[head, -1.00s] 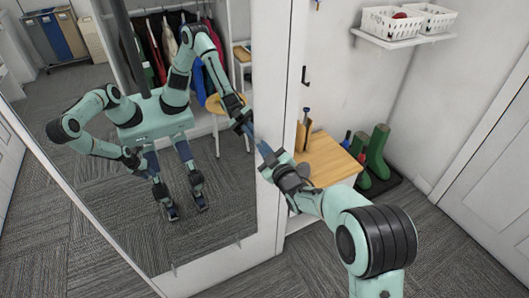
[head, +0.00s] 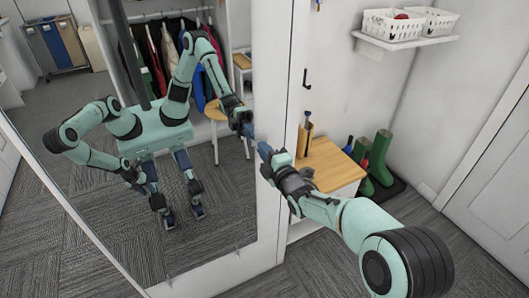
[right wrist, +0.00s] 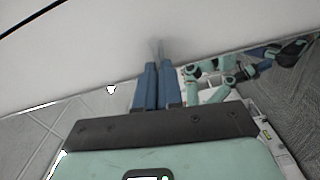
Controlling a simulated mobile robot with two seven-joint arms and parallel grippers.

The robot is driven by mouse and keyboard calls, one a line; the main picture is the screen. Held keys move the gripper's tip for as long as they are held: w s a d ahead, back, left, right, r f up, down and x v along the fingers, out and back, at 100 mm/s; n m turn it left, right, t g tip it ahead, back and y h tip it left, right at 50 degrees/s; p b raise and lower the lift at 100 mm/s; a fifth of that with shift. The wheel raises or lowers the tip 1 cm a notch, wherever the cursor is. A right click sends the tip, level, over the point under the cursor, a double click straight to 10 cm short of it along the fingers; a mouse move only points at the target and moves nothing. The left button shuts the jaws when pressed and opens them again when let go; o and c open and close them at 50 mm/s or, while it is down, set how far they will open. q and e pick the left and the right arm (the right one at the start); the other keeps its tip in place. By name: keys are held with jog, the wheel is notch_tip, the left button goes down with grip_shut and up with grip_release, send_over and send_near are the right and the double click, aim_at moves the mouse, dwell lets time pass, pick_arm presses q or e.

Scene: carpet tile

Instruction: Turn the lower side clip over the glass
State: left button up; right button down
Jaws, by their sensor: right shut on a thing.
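A tall mirror (head: 100,215) fills the left of the head view, and my reflection shows in its glass. My right gripper (head: 259,147) is at the mirror's right edge, against the white frame. In the right wrist view its two blue fingers (right wrist: 158,68) are together and shut on a small, pale, see-through piece, the side clip (right wrist: 158,47). The fingers hide the clip in the head view. Which way the clip points is too small to tell. The mirror glass (right wrist: 225,82) lies right of the fingers in the wrist view. My left gripper shows only as a reflection.
Right of the mirror stands a wooden-topped bench (head: 330,168) with green boots (head: 379,158) beside it. A wall shelf (head: 405,42) carries white baskets. A black hook (head: 305,79) is on the white panel. The carpet in front of the mirror is clear.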

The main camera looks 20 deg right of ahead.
pick_arm(q)
jog(key=shift+w+a+f, duration=0.15)
jog(key=shift+w+f, duration=0.05)
pick_arm(e)
jog(key=shift+n, duration=0.6)
pick_arm(q)
jog(key=shift+w, duration=0.1)
pick_arm(e)
jog(key=c, duration=1.3)
grip_release()
pick_arm(q)
jog(key=shift+s+d+r+p, duration=0.3)
jog(key=shift+s+r, duration=0.25)
jog(key=shift+s, duration=0.15)
pick_arm(e)
jog(key=s, duration=1.3)
jog(key=shift+s+d, duration=0.2)
